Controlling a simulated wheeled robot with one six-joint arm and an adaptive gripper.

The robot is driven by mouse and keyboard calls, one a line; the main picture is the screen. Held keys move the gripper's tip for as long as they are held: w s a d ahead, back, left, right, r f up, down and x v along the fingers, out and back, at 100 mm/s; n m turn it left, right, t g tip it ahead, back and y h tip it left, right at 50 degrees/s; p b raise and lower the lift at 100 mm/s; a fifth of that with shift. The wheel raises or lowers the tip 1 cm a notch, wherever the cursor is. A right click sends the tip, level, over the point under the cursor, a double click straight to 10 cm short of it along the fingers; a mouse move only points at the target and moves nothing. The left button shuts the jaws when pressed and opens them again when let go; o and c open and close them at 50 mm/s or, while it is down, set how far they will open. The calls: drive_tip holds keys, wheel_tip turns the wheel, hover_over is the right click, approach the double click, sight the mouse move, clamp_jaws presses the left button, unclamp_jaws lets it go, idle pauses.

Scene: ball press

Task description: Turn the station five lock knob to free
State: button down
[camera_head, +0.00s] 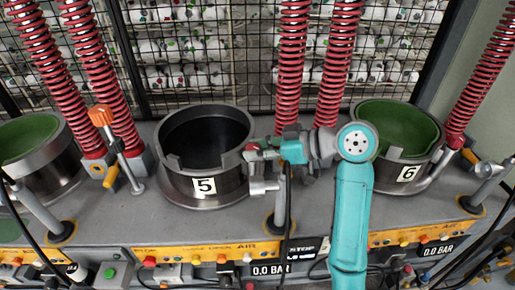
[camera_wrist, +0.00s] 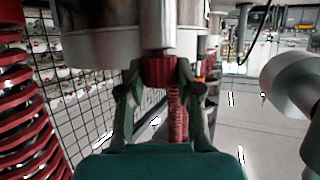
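Station five is the dark metal cylinder (camera_head: 187,180) with the "5" label in the head view; its inside looks dark and empty. A red lock knob (camera_wrist: 160,71) sits under a metal shaft in the wrist view. My gripper (camera_wrist: 160,80) has one finger on each side of this knob, and both fingertips appear to press against it. In the head view my gripper (camera_head: 257,150) is at the right side of station five, beside a silver fitting (camera_head: 262,186). The knob is mostly hidden there by my fingers, and its turn angle is not clear.
Station six (camera_head: 407,176), with a green lining, stands to the right, behind my arm. Red springs (camera_head: 291,70) rise behind the stations. An orange-tipped lever (camera_head: 101,117) stands left of station five. The control panel (camera_head: 200,257) with buttons runs along the front.

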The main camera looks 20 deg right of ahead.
drive_tip(key=shift+d+n+g+y, duration=0.1)
drive_tip(key=shift+n+g+y, duration=0.4)
drive_tip(key=shift+n+g, duration=0.2)
drive_tip(key=c, duration=0.8)
unclamp_jaws()
drive_tip(key=shift+o, duration=0.2)
drive_tip(key=v, duration=1.2)
drive_tip(key=shift+w+r, duration=0.1)
